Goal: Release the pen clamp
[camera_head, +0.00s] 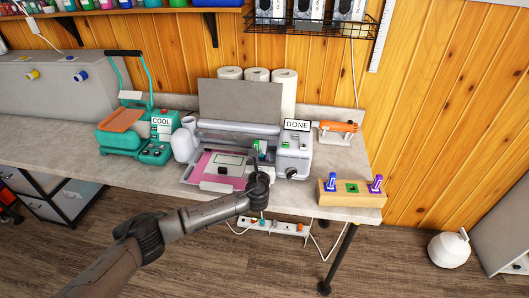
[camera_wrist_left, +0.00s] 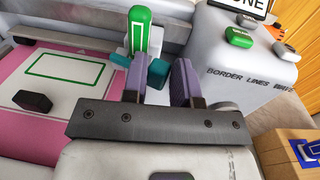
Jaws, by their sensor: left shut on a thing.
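The cutting machine (camera_head: 238,128) stands on the bench with its lid up, and a pink mat (camera_head: 207,168) with a white sheet lies in front of it. A green pen (camera_wrist_left: 140,32) stands upright in its carriage; it also shows in the head view (camera_head: 262,147). A teal pen clamp (camera_wrist_left: 157,73) sits at the pen's base. My left gripper (camera_wrist_left: 156,80) is at the clamp, its two fingers around the teal part and shut on it. In the head view the left gripper (camera_head: 254,160) reaches over the mat's right side. My right gripper is not in view.
A "DONE" sign (camera_head: 297,125) stands on the machine's right end. A wooden holder (camera_head: 350,200) at the bench's front right carries a blue pen (camera_head: 330,181) and a purple pen (camera_head: 375,184), with a green-marked middle place. A teal heat press (camera_head: 130,132) stands at left.

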